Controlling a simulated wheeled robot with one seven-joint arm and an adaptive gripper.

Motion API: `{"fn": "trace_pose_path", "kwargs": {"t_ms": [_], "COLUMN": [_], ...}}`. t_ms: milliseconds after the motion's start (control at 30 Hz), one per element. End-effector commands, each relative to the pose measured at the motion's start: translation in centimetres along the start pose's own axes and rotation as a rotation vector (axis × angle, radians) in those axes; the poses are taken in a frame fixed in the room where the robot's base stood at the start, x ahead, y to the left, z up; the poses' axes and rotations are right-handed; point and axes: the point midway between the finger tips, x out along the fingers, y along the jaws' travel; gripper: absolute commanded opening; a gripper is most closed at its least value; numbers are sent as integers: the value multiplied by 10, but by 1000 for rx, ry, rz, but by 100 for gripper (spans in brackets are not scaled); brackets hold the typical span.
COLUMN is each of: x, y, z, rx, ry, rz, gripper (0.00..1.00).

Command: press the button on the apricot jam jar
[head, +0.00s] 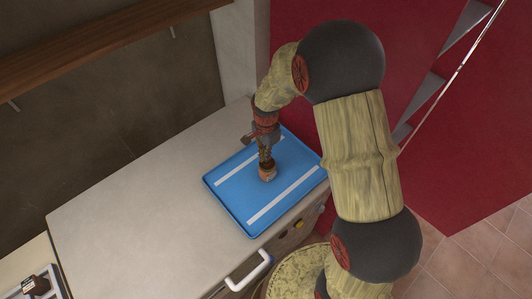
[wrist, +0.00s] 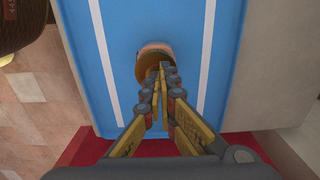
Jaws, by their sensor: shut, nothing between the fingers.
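A small jar with an orange-brown top (head: 267,174) stands on the blue tray (head: 229,197), between its two white stripes. I take it for the apricot jam jar, but no label is readable. In the wrist view the jar (wrist: 153,50) is just beyond my fingertips, partly hidden by them. My gripper (wrist: 163,69) is shut and empty, with its tips over the jar's near side. In the head view my gripper (head: 266,161) points down at the jar's top. I cannot tell whether the tips touch it. The button is not clearly distinguishable.
The tray lies on a pale counter (head: 130,215) with free room to its left. A drawer with a white handle (head: 249,270) is at the front. A dark jar (head: 35,286) stands in a holder at lower left. A red wall (head: 470,140) is at right.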

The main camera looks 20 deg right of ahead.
Motion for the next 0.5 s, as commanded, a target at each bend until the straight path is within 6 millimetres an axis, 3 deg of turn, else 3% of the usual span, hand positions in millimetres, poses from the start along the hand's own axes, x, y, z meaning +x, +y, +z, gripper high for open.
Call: {"fn": "trace_pose_path", "kwargs": {"t_ms": [233,500], "x": [0,23], "y": [0,1], "z": [0,0], "rx": [0,0], "ry": [0,-1], "rz": [0,3], "gripper": [0,0]}}
